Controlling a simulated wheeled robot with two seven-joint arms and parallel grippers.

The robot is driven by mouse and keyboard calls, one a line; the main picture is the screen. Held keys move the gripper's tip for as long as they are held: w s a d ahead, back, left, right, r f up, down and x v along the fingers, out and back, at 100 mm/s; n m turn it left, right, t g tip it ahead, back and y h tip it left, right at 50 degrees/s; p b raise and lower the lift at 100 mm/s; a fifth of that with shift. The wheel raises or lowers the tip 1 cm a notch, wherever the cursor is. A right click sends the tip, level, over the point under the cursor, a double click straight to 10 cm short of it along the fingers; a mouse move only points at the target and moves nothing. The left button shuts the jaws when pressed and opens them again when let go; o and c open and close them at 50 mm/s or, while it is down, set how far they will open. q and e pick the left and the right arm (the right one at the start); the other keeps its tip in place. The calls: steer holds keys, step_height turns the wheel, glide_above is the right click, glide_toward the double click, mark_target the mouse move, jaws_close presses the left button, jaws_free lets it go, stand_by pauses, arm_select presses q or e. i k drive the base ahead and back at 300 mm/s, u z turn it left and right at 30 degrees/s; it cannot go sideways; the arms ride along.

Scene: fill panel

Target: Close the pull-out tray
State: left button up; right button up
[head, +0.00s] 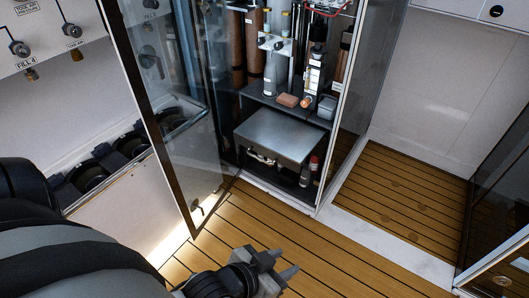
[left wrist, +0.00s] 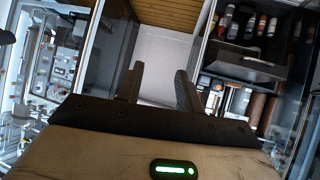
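The pull-out tray (head: 280,136) is a flat grey metal panel low in the open glass-door cabinet. It juts forward from under the shelf above it, and a pale handle (head: 262,157) shows on its front. The tray also shows upside down in the left wrist view (left wrist: 240,68). My left gripper (head: 281,265) is in front of the cabinet, over the wooden floor, apart from the tray. Its two fingers stand apart with nothing between them in the left wrist view (left wrist: 158,90). My right gripper is in neither view.
A glass door (head: 172,110) stands swung open at the cabinet's left. Small bottles (head: 309,171) stand right of the tray. Cylinders and boxes fill the shelf (head: 292,112) above. A white wall with valves and black fittings is at left. The wooden floor (head: 345,262) in front is clear.

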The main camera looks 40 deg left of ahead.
mark_target(286, 139)
steer(key=k, duration=0.5)
steer(key=u, duration=1.05)
steer(key=i, duration=0.6)
steer(key=z, duration=0.9)
steer(key=i, duration=0.5)
